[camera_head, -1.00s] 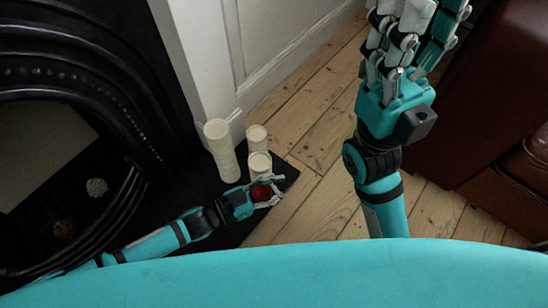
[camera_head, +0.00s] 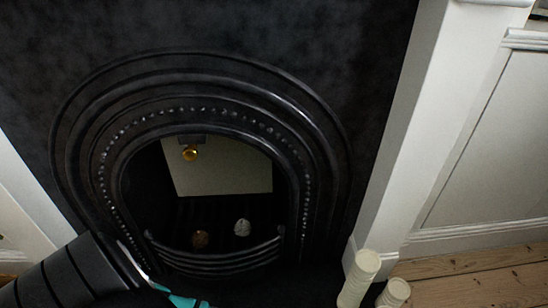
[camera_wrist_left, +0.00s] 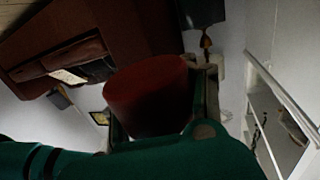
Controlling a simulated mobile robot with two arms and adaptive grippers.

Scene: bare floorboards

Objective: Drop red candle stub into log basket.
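The red candle stub (camera_wrist_left: 148,95) fills the middle of the left wrist view. My left gripper (camera_wrist_left: 160,100) has a finger on either side of it and is shut on it. My right gripper is not in view.
A black arched fireplace (camera_head: 262,105) fills the middle of the head view, with a low grate front (camera_head: 220,262). Cream pillar candles (camera_head: 360,275) stand at the bottom right. Bare floorboards (camera_head: 470,285) lie to the right of them.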

